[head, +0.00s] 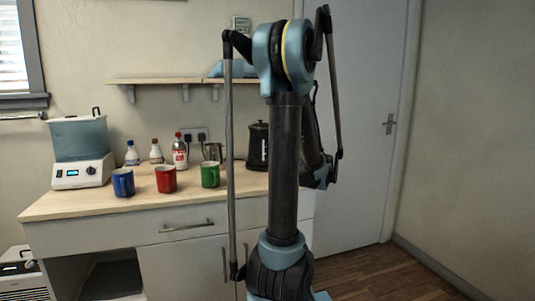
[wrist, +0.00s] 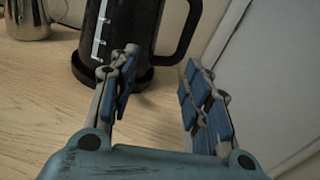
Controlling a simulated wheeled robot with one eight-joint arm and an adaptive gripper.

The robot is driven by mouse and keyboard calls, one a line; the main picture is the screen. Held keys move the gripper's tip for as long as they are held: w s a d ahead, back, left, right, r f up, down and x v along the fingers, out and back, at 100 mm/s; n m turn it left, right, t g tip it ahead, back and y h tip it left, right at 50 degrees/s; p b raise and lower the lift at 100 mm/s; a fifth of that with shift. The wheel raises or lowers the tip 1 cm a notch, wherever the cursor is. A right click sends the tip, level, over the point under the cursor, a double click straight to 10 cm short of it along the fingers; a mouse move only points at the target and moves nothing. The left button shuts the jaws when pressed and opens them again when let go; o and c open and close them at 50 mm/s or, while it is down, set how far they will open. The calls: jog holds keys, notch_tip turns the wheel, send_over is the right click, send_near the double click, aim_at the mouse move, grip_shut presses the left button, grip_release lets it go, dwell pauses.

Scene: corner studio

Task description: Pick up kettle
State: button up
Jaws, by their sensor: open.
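The black kettle (head: 258,146) stands upright on the right end of the wooden counter in the head view, partly hidden by my arm. In the wrist view the kettle (wrist: 120,35) stands upright on a round black base, with its handle (wrist: 188,35) on the right. Its top is cut off by the frame edge. My gripper (wrist: 165,72) is open, with its blue-padded fingers apart and nothing between them. It points toward the lower part of the kettle and the handle side.
A metal jug (wrist: 28,18) stands left of the kettle. Blue (head: 123,182), red (head: 166,179) and green (head: 210,175) mugs line the counter (head: 90,203). Bottles (head: 180,152) and a white appliance (head: 82,170) stand further left. A shelf (head: 160,80) hangs above. A door (head: 370,130) is close on the right.

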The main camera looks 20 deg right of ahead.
jog(key=shift+m+h, duration=0.4)
jog(key=shift+m, duration=0.4)
jog(key=shift+w+d+r, duration=0.1)
jog(key=shift+w+d, duration=0.4)
jog(key=shift+w, duration=2.5)
jog(key=shift+w+d+r, duration=0.1)
jog(key=shift+w+d, duration=0.4)
jog(key=shift+w, duration=2.5)
jog(key=shift+w+d+r, duration=0.1)
jog(key=shift+w+d, duration=0.4)
jog(key=shift+w, duration=2.5)
jog(key=shift+c, duration=0.3)
